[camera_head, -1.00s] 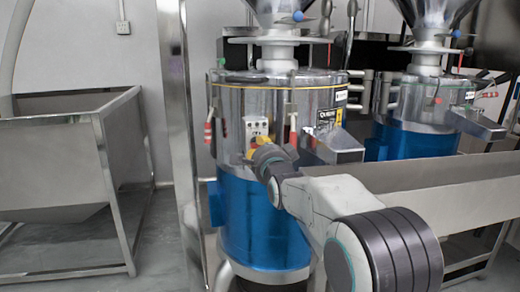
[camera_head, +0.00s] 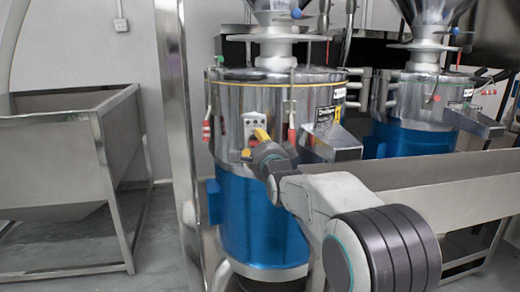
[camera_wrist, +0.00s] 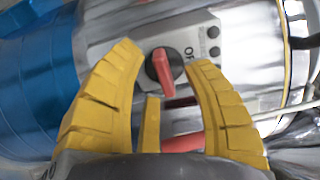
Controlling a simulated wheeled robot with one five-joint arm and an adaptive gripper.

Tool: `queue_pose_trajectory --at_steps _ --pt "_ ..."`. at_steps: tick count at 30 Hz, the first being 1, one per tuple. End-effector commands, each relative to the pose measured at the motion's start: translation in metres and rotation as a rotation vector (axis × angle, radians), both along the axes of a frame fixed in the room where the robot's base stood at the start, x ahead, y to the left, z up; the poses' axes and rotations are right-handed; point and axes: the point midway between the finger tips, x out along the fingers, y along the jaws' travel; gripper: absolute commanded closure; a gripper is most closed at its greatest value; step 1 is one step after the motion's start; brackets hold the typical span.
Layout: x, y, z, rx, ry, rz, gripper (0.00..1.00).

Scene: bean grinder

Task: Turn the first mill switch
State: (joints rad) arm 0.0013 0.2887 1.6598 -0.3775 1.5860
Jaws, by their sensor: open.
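The first mill (camera_head: 262,215) is a steel cylinder with a blue lower half. Its grey switch panel (camera_head: 250,120) is on the front, partly covered by my gripper (camera_head: 255,142). In the wrist view, the switch is a red knob (camera_wrist: 164,70) on a black round base, set on the grey panel (camera_wrist: 200,35) with "OF" lettering visible. My gripper (camera_wrist: 165,55) is open, with its yellow fingers spread on either side of the knob. I cannot tell whether either finger touches it.
Red-tipped levers (camera_head: 207,130) hang on the mill's side. A steel spout (camera_head: 332,143) juts out to the right of the panel. A second mill (camera_head: 408,137) stands behind at right, with a long steel trough (camera_head: 440,190) before it. A steel bin (camera_head: 60,165) stands at left.

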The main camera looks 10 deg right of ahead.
Motion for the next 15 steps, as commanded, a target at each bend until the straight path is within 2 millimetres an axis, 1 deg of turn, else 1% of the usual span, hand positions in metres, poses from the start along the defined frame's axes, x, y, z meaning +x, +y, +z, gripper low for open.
queue_pose_trajectory --at_steps 4,7,15 --pt "-0.007 0.0 0.001 0.0 -0.001 0.0 0.55" --pt "-0.017 0.0 0.001 0.0 0.0 0.0 0.55" --pt "-0.058 0.0 0.001 0.0 -0.002 0.0 0.55"
